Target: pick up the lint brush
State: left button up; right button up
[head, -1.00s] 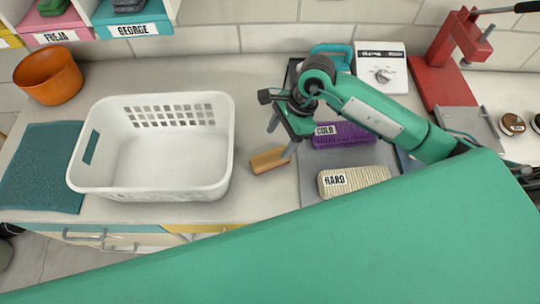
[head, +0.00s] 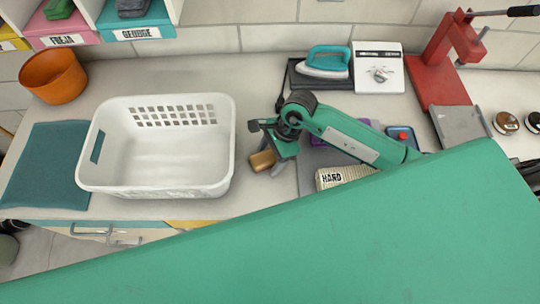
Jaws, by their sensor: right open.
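A small tan wooden-looking piece, which I take to be the lint brush (head: 262,161), lies on the counter between the white basket and the grey mat. My right gripper (head: 271,154) is open, just above and beside it, and hides its right part. I cannot tell whether the fingers touch it. My left gripper is not in view.
A white laundry basket (head: 155,185) stands left, close to the gripper. A cream brush marked HARD (head: 338,178) and a purple brush (head: 322,143) are partly hidden. A teal iron (head: 325,62) and red press (head: 440,75) stand behind.

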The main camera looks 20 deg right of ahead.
aim_at(270, 155)
jog(key=shift+f, duration=0.1)
dwell(0.3)
jog(key=c, duration=1.2)
jog(key=shift+r, duration=0.25)
notch_tip(270, 155, up, 20)
jog(key=b, duration=0.4)
jog(key=shift+b, duration=0.3)
